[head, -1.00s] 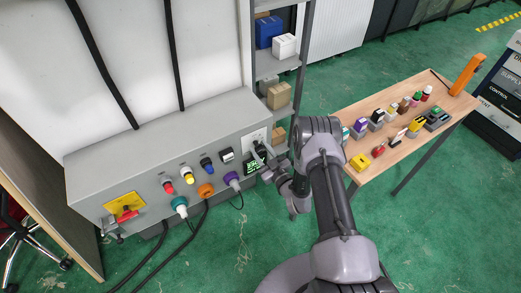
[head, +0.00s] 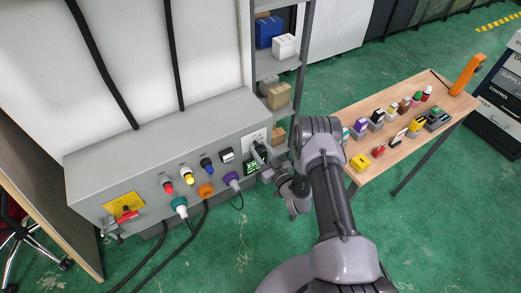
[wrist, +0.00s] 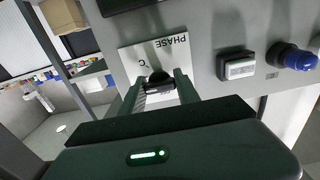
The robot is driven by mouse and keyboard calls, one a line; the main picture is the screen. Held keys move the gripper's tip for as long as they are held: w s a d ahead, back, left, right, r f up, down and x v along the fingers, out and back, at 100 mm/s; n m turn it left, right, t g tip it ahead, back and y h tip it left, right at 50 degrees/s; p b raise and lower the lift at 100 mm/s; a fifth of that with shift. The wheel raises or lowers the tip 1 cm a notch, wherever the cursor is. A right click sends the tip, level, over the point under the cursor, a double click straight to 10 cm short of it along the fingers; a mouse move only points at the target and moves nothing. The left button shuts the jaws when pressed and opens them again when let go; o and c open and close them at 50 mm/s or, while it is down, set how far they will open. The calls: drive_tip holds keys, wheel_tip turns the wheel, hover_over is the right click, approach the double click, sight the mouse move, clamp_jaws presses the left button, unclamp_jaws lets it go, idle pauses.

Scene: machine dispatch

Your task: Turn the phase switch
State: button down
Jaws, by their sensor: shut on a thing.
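The phase switch is a black knob (wrist: 157,77) on a white plate (wrist: 143,58) marked "PHASE" on the grey machine box. In the wrist view the plate's lettering appears upside down. My gripper (wrist: 159,84) is shut on the knob, with one finger on each side of it. The fingers hide part of the knob and of the plate's markings. In the head view the white plate (head: 255,136) is at the right end of the box, and my gripper (head: 266,171) is close against the front there, small and partly hidden by my wrist.
A black-and-white rocker-like switch (wrist: 237,66) and a blue button (wrist: 291,56) sit beside the plate. Plugged cables, including a purple connector (head: 231,179), stick out from the box. A shelf rack (head: 297,75) stands behind; a wooden table (head: 408,132) with small parts is at right.

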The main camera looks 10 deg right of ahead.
drive_tip(key=c, duration=0.9)
unclamp_jaws()
drive_tip(key=p+v, duration=0.4)
drive_tip(key=v, duration=1.3)
drive_tip(key=shift+s, duration=0.2)
drive_tip(key=shift+s, duration=0.1)
